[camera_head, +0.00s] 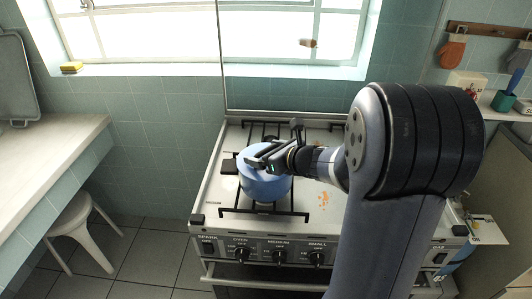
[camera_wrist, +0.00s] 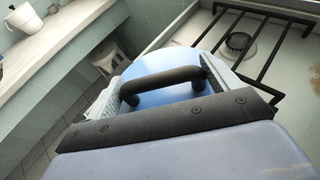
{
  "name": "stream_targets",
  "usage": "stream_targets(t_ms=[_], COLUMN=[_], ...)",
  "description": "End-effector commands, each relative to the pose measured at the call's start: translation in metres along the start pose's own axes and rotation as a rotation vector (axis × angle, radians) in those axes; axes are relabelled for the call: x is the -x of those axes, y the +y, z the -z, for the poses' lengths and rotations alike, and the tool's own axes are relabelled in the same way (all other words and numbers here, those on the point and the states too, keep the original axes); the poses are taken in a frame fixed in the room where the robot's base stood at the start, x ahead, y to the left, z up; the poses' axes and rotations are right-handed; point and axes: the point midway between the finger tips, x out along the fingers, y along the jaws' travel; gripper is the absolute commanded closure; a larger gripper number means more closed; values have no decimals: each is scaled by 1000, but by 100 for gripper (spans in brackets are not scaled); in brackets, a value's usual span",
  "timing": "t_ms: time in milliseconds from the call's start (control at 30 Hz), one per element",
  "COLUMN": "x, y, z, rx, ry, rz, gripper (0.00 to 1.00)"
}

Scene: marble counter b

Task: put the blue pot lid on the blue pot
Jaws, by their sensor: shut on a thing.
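The blue pot (camera_head: 268,190) stands on the left front burner of the stove. The blue pot lid (camera_wrist: 168,62) has a black bar handle (camera_wrist: 165,82) and shows beneath my gripper in the wrist view. My gripper (camera_head: 258,161) is over the pot in the head view, and its fingers (camera_wrist: 168,90) are shut on the lid's handle, which spans between them. The lid is at the pot's top, largely covered by my gripper in the head view. I cannot tell whether it touches the rim all round. The pot's rim is mostly hidden.
The stove (camera_head: 210,195) has black grates; the back left burner (camera_wrist: 238,42) is empty. A counter (camera_head: 50,155) and a white stool (camera_head: 78,225) stand at the left. A tiled wall and window are behind the stove.

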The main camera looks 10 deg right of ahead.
Motion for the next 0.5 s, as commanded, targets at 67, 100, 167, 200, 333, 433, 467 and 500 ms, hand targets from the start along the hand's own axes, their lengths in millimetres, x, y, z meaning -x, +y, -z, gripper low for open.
stream_targets(t_ms=[67,100,167,200,333,433,467,500], x=[0,-1,-2,-1,-1,-1,-1,-1], y=[0,0,0,0,0,0,0,0], z=[1,3,4,3,2,2,2,2], rx=[0,0,0,0,0,0,0,0], ry=[-1,0,0,0,0,0,0,0], rz=[0,0,0,0,0,0,0,0], gripper=[41,41,15,12,1,0,0,0])
